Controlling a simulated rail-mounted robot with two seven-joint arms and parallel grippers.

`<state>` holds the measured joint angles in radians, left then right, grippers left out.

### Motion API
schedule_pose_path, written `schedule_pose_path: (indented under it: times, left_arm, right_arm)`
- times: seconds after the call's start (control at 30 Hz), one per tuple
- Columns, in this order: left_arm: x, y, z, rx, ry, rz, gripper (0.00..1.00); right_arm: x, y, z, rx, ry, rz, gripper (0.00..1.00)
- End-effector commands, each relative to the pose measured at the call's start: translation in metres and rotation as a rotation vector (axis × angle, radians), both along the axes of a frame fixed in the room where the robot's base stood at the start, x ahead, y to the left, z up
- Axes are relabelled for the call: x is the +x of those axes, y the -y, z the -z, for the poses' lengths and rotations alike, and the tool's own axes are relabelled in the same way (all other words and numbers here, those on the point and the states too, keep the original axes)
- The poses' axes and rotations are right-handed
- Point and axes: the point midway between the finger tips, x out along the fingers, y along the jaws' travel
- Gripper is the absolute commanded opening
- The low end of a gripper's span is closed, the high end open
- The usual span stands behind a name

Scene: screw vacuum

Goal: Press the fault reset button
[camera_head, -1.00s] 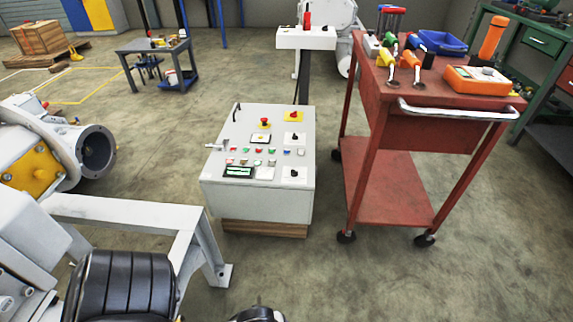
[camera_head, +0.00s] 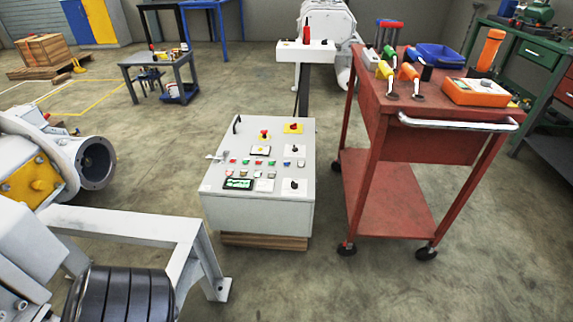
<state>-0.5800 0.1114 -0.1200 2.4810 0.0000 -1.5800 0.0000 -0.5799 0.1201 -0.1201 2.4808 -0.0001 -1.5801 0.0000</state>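A light grey control box (camera_head: 257,208) stands on a wooden base in the middle of the head view. The labels are too small to read, so I cannot tell which button is fault reset. Nothing touches the panel. Neither of my grippers is in view.
A red tool trolley (camera_head: 388,200) with tools and an orange meter (camera_head: 476,92) stands right of the box. A grey metal frame (camera_head: 130,222) and a large flanged machine (camera_head: 75,160) are at left. A grey table (camera_head: 160,58) stands behind.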

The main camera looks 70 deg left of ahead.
Motion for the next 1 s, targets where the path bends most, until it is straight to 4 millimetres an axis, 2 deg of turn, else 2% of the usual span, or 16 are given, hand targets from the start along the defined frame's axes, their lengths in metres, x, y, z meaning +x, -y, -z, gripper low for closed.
schedule_pose_path:
  times: [0.03,0.4,1.0]
  left_arm:
    - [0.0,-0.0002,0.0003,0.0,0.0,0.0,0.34]
    - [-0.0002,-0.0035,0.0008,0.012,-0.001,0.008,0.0]
    - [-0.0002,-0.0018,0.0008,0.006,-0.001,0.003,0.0]
  right_arm:
    - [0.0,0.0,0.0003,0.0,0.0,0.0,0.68]
    - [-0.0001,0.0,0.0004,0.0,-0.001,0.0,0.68]
    - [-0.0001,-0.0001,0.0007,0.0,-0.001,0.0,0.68]
